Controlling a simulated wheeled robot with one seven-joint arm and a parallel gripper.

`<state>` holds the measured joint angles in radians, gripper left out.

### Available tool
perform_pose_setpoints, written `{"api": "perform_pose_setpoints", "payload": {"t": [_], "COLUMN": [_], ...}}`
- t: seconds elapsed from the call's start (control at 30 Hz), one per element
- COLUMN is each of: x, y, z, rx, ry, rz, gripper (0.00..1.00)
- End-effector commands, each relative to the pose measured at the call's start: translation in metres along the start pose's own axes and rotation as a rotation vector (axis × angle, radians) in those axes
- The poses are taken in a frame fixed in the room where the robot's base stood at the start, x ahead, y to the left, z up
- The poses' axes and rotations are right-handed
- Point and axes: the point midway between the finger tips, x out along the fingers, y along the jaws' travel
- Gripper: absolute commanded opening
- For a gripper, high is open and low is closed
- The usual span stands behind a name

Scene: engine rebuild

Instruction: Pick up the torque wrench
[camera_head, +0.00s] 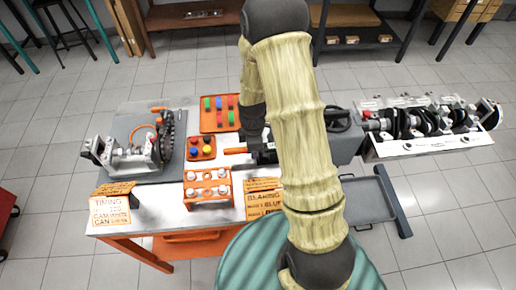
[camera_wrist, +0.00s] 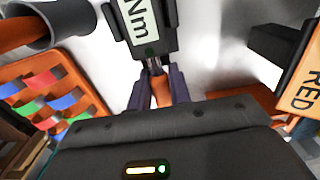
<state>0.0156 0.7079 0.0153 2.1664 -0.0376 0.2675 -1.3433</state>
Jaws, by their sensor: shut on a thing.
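The torque wrench shows in the head view as an orange handle (camera_head: 235,150) pointing left from under my arm, above the metal table. In the wrist view, a black part with a white "Nm" label (camera_wrist: 140,27) is just beyond my gripper (camera_wrist: 160,85). The fingers are closed around a narrow section there, with orange showing between them. An orange grip in a dark collar (camera_wrist: 50,25) is at the upper left. In the head view, my gripper is mostly hidden by my arm, so I cannot tell the wrench's exact height over the table.
An orange tray of coloured pieces (camera_head: 219,113) and an orange block with coloured knobs (camera_head: 201,148) stand nearby. Engine parts (camera_head: 140,155) lie left; a crankshaft stand (camera_head: 430,148) is right.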

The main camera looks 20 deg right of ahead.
Motion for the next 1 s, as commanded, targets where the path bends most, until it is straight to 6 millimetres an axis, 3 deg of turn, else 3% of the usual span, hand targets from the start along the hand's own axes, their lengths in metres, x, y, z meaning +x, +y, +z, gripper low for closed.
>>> {"api": "perform_pose_setpoints", "payload": {"t": [0.27, 0.73, 1.0], "x": [-0.012, -0.090, -0.101], "y": [0.001, 0.002, 0.000], "z": [0.000, 0.000, 0.000], "rx": [0.000, 0.001, 0.000], "ry": [0.002, 0.001, 0.000], "rz": [0.003, 0.005, 0.001], "gripper": [0.00, 0.00, 0.00]}}
